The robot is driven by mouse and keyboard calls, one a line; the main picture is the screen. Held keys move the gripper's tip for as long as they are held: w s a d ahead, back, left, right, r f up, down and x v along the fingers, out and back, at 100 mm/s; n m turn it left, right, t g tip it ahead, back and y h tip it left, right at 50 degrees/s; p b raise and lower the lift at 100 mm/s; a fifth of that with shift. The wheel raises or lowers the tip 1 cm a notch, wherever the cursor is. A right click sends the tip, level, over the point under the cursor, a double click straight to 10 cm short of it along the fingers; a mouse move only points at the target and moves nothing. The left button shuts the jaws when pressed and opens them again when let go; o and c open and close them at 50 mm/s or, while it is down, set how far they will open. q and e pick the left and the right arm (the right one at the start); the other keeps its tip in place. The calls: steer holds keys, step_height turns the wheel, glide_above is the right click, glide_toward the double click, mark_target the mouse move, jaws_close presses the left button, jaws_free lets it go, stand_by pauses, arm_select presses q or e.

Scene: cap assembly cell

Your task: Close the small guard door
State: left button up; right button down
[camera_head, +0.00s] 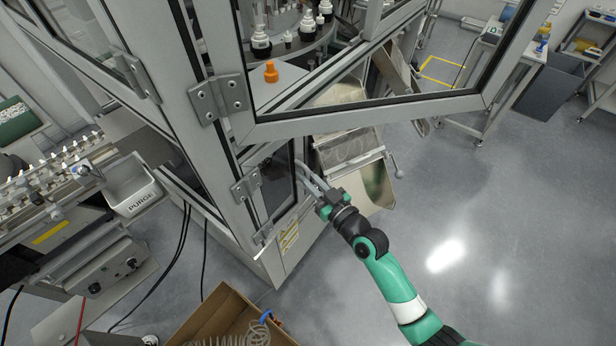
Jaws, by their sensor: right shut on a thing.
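The small guard door (279,178) is a narrow framed panel with a dark window, low on the machine's grey frame. A hinge (245,187) shows at its left side. The door appears to stand at or near its frame; I cannot tell if there is a gap. My right gripper (318,188) is at the door's right edge, shut on what looks like its pale curved handle. The jaws hide part of the grip. My left gripper is not in view.
A large guard door (375,112) stands swung open above my right arm. A metal chute (350,135) is just behind the gripper. A cardboard box (210,310) with coiled hose lies on the floor below. The grey floor (500,200) at right is clear.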

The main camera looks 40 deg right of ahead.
steer(key=shift+w+d+b, duration=0.1)
steer(key=shift+w+b, duration=0.2)
steer(key=shift+w, duration=0.5)
steer(key=c, duration=0.9)
jaws_free()
steer(key=s, duration=0.4)
steer(key=s+a, duration=0.1)
steer(key=s, duration=0.6)
steer(key=shift+s+a, duration=0.3)
steer(key=shift+a, duration=0.05)
